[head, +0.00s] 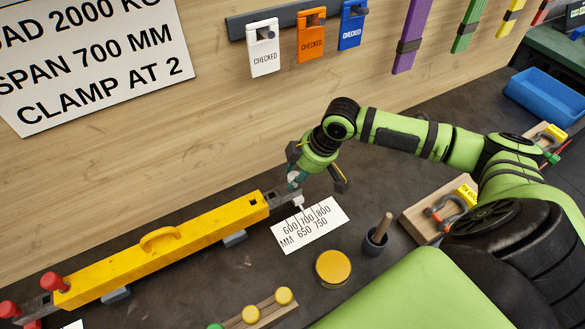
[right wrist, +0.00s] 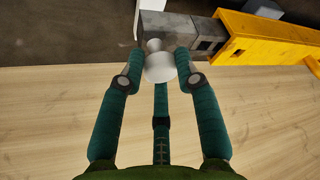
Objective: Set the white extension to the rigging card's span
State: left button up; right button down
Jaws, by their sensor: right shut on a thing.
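The yellow spreader beam (head: 165,245) lies along the bench by the back wall, with a grey extension bar (head: 281,197) coming out of its right end. A white pointer (head: 298,201) at that end stands over the edge of the scale card (head: 312,236), marked 600 to 800 MM. Its exact reading is too small to tell. My right gripper (head: 293,179) is shut on the white knob (right wrist: 160,66) at the bar's end, also seen in the right wrist view. The rigging card (head: 95,65) on the wall reads SPAN 700 MM, CLAMP AT 2. My left gripper is not in view.
Red knobs (head: 53,281) stand at the beam's left end. In front lie a yellow round tin (head: 332,267), a dark cup with a wooden handle (head: 377,238) and a wooden rack with yellow-topped pegs (head: 262,314). A wooden block with shackles (head: 440,211) lies right. CHECKED tags (head: 311,37) hang above.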

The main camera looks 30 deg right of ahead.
jog(key=c, duration=0.9)
grip_release()
jog(key=shift+w+a, duration=0.1)
jog(key=shift+w, duration=0.05)
jog(key=v, duration=1.2)
